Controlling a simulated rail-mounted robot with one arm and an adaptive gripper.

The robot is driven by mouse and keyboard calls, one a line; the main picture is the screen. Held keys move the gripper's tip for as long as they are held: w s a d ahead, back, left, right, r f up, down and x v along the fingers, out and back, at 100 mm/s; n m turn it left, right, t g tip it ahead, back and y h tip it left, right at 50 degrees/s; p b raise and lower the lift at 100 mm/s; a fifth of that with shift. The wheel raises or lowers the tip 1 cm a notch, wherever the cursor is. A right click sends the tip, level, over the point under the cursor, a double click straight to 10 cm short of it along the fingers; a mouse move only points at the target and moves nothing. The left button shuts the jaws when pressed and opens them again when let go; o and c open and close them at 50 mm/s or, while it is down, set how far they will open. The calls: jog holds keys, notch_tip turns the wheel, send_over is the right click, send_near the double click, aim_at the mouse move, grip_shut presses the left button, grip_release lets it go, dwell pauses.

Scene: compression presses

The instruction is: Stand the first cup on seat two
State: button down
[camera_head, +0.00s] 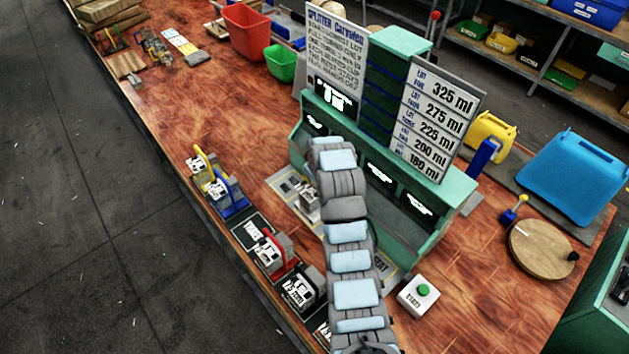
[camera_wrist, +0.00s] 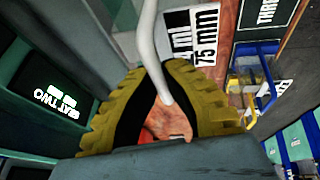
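In the wrist view a grey cup (camera_wrist: 125,52) fills the upper middle. It has a thin white handle (camera_wrist: 148,35) and a black-and-white label ending in "75 mm" (camera_wrist: 207,48). The yellow ribbed fingers of my gripper (camera_wrist: 152,72) arch together, their tips closed around the handle. In the head view a small grey cup with a white label (camera_head: 309,203) shows just left of my arm, before the green press housing (camera_head: 297,145). My arm hides the gripper there. Whether the cup's base touches a seat is hidden.
Other labelled cups with yellow (camera_head: 201,163), blue (camera_head: 222,191), red (camera_head: 271,252) and dark (camera_head: 300,290) frames line the front edge. A white box with a green button (camera_head: 420,296) and a round wooden board (camera_head: 543,249) are at the right.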

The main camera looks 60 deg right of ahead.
jog(key=shift+w+d+f+p, duration=0.15)
jog(key=shift+w+d+f, duration=0.2)
jog(key=shift+d+f, duration=0.35)
jog(key=shift+w+d+f+p, duration=0.1)
jog(key=shift+w+d+f, duration=0.25)
jog(key=shift+f, duration=0.6)
jog(key=shift+w+d+f+p, duration=0.15)
jog(key=shift+w+d+f, duration=0.15)
jog(key=shift+d+f, duration=0.4)
jog(key=shift+a+f, duration=0.1)
jog(key=shift+f, duration=1.75)
jog(key=shift+w, duration=0.1)
jog(key=c, duration=1.2)
grip_release()
jog(key=shift+f, duration=0.1)
jog(key=shift+c, duration=0.2)
jog(key=shift+r, duration=0.3)
